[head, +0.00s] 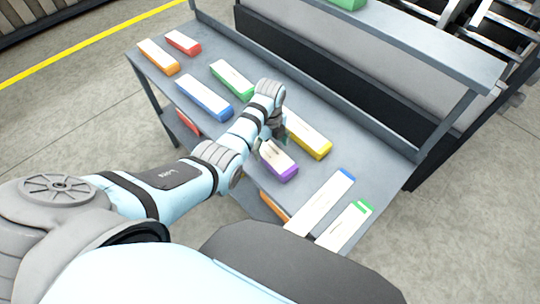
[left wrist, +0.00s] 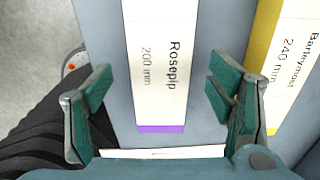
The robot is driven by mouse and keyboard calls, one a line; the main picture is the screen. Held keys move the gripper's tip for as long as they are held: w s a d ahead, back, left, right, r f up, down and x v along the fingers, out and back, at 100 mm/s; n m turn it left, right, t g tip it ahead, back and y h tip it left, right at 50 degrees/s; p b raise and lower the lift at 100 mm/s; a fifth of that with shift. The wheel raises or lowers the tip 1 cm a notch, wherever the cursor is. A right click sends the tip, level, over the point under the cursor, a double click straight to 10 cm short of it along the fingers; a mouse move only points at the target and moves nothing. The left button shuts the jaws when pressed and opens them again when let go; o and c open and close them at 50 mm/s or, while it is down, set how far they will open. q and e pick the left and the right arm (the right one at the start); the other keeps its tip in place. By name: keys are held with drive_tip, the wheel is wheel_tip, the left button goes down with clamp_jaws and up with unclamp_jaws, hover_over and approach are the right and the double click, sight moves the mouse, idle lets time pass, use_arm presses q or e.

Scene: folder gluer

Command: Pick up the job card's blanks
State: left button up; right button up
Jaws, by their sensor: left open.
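The purple-edged blank stack (head: 284,167), with a white top, lies on the grey table. In the left wrist view its label (left wrist: 150,60) reads "Rosepip 200 mm". My left gripper (head: 272,141) is open above it, its green fingers (left wrist: 160,100) on either side of the stack in the wrist picture; contact cannot be told. The yellow stack (head: 312,137), labelled "Barleymost 240 mm" in the wrist view (left wrist: 290,60), lies to its right. Blue (head: 204,97), green (head: 232,78), orange (head: 158,57) and red (head: 183,42) stacks lie further left. My right gripper is not in view.
Two long white pieces, one blue-ended (head: 322,200) and one green-ended (head: 345,226), lie at the table's right end. A raised shelf (head: 420,45) runs along the back with a green item (head: 347,3). Red (head: 187,123) and orange (head: 273,206) items show below the tabletop.

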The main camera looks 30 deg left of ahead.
sight(270, 151)
use_arm(q)
wheel_tip(270, 151, down, 4)
drive_tip(key=shift+r+b, duration=0.1)
drive_tip(key=shift+b, duration=0.5)
drive_tip(key=shift+r, duration=0.1)
drive_tip(key=shift+c, duration=0.4)
drive_tip(key=c, duration=1.6)
drive_tip(key=shift+o, duration=0.2)
drive_tip(key=shift+r, duration=0.1)
